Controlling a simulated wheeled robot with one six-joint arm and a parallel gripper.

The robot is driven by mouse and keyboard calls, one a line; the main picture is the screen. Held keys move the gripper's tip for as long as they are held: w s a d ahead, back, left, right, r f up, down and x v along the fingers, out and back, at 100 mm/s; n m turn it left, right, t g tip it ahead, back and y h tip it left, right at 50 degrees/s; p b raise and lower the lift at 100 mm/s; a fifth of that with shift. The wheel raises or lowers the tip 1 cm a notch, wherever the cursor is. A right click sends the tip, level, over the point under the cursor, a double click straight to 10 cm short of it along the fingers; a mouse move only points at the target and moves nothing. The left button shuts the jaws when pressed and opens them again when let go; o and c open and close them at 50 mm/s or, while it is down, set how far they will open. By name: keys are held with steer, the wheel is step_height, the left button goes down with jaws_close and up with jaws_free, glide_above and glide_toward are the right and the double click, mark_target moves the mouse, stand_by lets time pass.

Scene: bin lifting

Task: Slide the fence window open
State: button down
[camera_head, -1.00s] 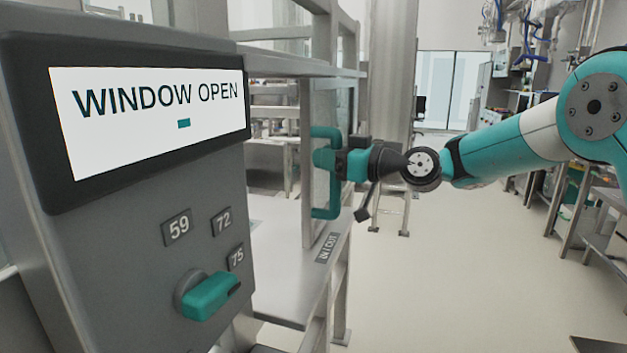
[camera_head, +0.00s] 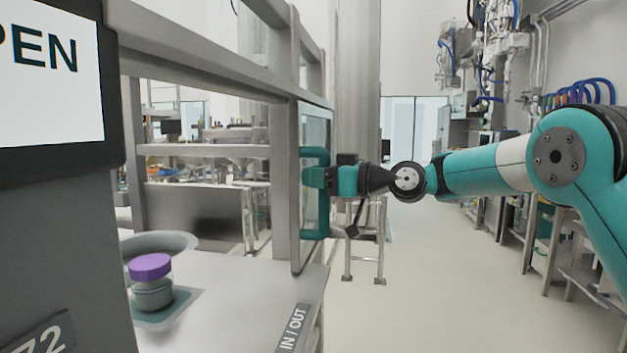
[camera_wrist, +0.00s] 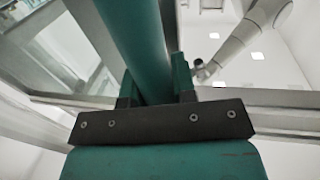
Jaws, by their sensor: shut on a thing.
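The fence window (camera_head: 314,170) is a clear pane in a grey frame, at the centre of the head view. A teal handle (camera_head: 312,236) is fixed upright on it. My gripper (camera_head: 318,178) is shut on the handle's upright bar from the right. In the wrist view the handle (camera_wrist: 137,45) runs between the two fingers (camera_wrist: 157,92). The opening left of the window post is clear, and the bench inside shows through it. The fingertips' far side is hidden behind the handle in the head view.
A grey control box with a screen (camera_head: 50,75) stands close at the left. A purple-lidded jar (camera_head: 151,281) stands on a teal pad on the metal shelf (camera_head: 240,290), marked IN / OUT. A wide grey post stands behind the window. The floor (camera_head: 440,290) at the right is clear.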

steer(key=c, duration=0.9)
jaws_free()
steer(key=shift+s+d, duration=0.1)
steer(key=b+v, duration=0.4)
steer(key=v, duration=1.3)
steer(key=shift+s, duration=0.1)
